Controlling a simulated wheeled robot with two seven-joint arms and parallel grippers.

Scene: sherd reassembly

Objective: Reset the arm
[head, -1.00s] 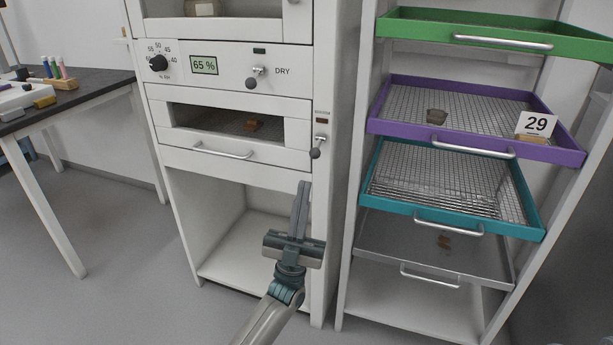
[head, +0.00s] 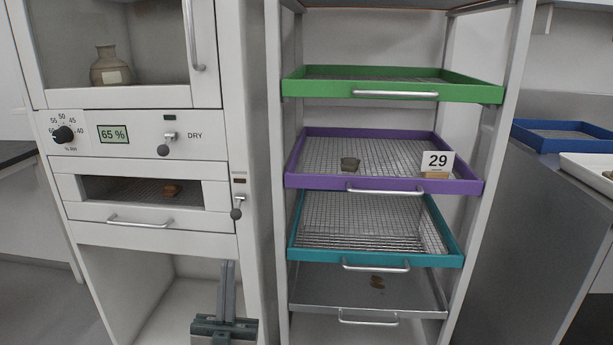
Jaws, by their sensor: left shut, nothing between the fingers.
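My left gripper (head: 226,290) shows at the bottom of the head view, in front of the open lower bay of the white cabinet (head: 150,235). Its fingers point up and are shut together with nothing between them. It touches nothing that I can see. My right gripper is not in view.
A rack to the right holds green (head: 395,93), purple (head: 470,187), teal (head: 380,258) and grey (head: 420,313) trays. A brown sherd (head: 172,190) lies in the cabinet drawer.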

